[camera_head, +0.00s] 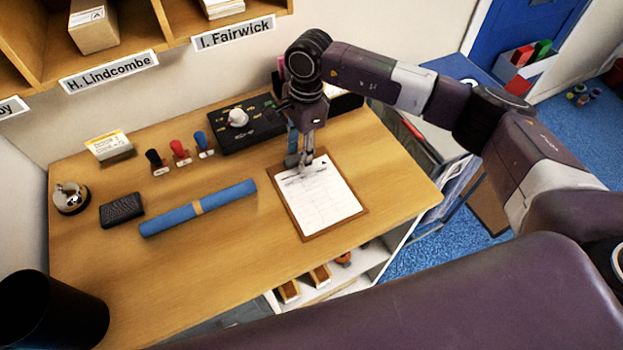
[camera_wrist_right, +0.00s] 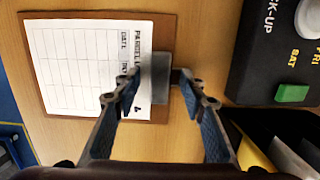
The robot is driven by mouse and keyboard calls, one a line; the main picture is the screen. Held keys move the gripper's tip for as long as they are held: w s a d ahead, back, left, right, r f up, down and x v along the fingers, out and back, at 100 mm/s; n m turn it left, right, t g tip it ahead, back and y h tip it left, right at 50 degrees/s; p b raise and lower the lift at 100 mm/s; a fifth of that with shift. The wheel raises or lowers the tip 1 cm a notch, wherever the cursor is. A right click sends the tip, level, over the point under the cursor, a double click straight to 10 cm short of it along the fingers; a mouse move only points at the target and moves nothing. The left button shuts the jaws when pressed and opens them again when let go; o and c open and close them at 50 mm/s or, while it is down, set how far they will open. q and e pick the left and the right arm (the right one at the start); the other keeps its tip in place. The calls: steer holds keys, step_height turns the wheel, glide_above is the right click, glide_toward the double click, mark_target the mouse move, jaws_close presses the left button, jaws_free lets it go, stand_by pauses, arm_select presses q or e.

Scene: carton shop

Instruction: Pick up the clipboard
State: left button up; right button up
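The clipboard (camera_head: 317,196) lies flat on the wooden desk, a brown board with a white printed form under a grey metal clip. In the right wrist view the clipboard (camera_wrist_right: 90,75) shows its clip (camera_wrist_right: 160,78) at the board's edge. My right gripper (camera_head: 299,160) points down over the clip end of the board. In the wrist view the right gripper (camera_wrist_right: 161,88) is open, with its fingertips on either side of the clip. I cannot tell whether they touch it. My left gripper is not in view.
The desk (camera_head: 225,255) also bears a blue roll (camera_head: 198,207), three stamps (camera_head: 180,153), a black pad (camera_head: 121,210), a bell (camera_head: 70,197) and a black panel with a knob (camera_head: 238,117) near the gripper. Labelled shelves (camera_head: 150,30) hang above. Desk left of the clipboard's front is clear.

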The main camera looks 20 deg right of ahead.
jaws_close()
steer(key=shift+r, duration=0.15)
